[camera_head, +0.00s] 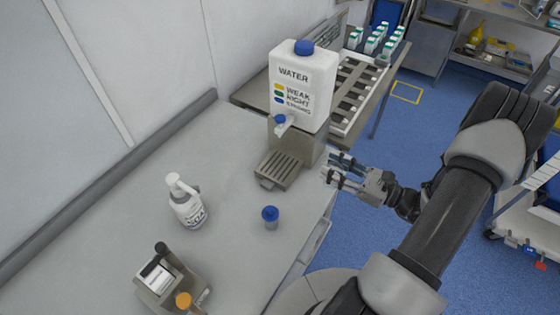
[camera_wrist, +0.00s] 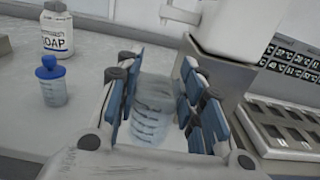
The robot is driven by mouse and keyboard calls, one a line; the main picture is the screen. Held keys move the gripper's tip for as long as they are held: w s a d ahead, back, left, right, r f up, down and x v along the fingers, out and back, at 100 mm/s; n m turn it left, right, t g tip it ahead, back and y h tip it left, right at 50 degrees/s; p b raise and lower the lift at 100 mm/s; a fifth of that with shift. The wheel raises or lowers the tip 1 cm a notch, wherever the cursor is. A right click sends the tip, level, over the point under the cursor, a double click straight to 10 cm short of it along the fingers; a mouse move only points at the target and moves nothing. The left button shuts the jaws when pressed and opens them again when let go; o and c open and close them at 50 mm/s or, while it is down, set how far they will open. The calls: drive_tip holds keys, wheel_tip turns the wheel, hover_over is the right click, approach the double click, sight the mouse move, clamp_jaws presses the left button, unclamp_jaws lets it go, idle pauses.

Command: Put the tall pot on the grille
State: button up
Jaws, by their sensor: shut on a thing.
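My gripper (camera_head: 338,170) is to the right of the grille (camera_head: 278,168), near the table's right edge. In the wrist view my gripper (camera_wrist: 160,75) is shut on a clear, open-topped pot with measuring marks (camera_wrist: 150,112), the tall pot by its look, between its blue pads. In the head view the fingers mostly hide this pot. The grille is a slatted grey tray under the tap of the white water container (camera_head: 303,80). The pot is apart from the grille, and I cannot tell its exact height above the table.
A small blue-lidded pot (camera_head: 270,218) stands on the table (camera_head: 110,215) in front of the grille. A white soap bottle (camera_head: 187,205) stands to its left. A grey device with an orange-topped thing (camera_head: 183,300) is at the front. The water container's tap (camera_head: 283,121) overhangs the grille.

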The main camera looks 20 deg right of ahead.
drive_tip(key=shift+f+b+x, duration=0.55)
drive_tip(key=shift+x, duration=2.4)
drive_tip(key=shift+f+b+x, duration=0.55)
drive_tip(key=shift+x, duration=2.35)
drive_tip(key=shift+f+b+x, duration=0.55)
drive_tip(key=shift+f+x, duration=0.05)
drive_tip(key=shift+x, duration=2.35)
drive_tip(key=shift+a, duration=0.1)
drive_tip(key=shift+f, duration=0.25)
drive_tip(key=o, duration=1.2)
drive_tip(key=shift+r, duration=0.1)
drive_tip(key=shift+c, duration=0.2)
drive_tip(key=shift+r, duration=0.1)
